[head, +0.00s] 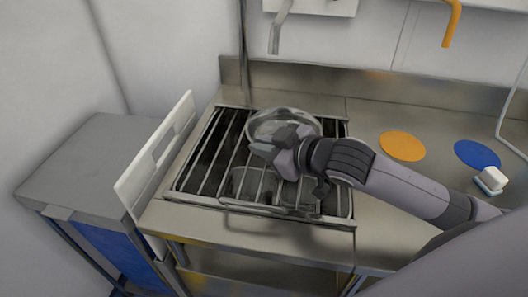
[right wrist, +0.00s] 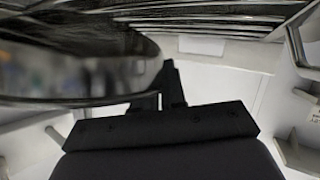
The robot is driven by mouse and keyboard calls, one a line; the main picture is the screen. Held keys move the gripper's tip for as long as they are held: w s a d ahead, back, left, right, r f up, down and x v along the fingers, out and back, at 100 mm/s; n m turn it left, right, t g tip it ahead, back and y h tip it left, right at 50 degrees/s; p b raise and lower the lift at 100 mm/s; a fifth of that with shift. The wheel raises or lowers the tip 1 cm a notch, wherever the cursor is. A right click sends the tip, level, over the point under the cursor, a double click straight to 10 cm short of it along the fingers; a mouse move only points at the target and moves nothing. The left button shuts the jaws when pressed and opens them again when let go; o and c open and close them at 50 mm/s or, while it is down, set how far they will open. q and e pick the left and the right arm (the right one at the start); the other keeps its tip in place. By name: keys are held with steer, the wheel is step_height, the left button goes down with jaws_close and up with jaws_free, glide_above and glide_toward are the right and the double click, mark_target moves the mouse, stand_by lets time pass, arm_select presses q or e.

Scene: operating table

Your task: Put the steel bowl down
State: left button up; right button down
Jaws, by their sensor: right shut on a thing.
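The steel bowl (head: 284,115) is shiny and round, over the barred grate (head: 190,190) in the counter. My right gripper (head: 270,148) is shut on the near side of the bowl's rim. In the right wrist view the bowl (right wrist: 70,75) fills the upper left, its rim between the fingers (right wrist: 165,85). I cannot tell whether the bowl's base touches the bars. My left gripper is not in view.
A white slotted board (head: 150,165) stands upright along the grate's left side. An orange disc (head: 402,146), a blue disc (head: 477,154) and a small white block (head: 490,180) lie on the counter (head: 375,115) at right. A grey cabinet (head: 85,165) stands left.

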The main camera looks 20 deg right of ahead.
steer(key=shift+f, duration=0.8)
steer(key=shift+f, duration=0.1)
steer(key=c, duration=1.2)
jaws_free()
steer(key=shift+r, duration=0.2)
steer(key=v, duration=0.9)
steer(key=shift+s+d, duration=0.15)
steer(key=shift+s, duration=0.1)
steer(key=shift+p+v, duration=0.95)
steer(key=shift+v, duration=0.25)
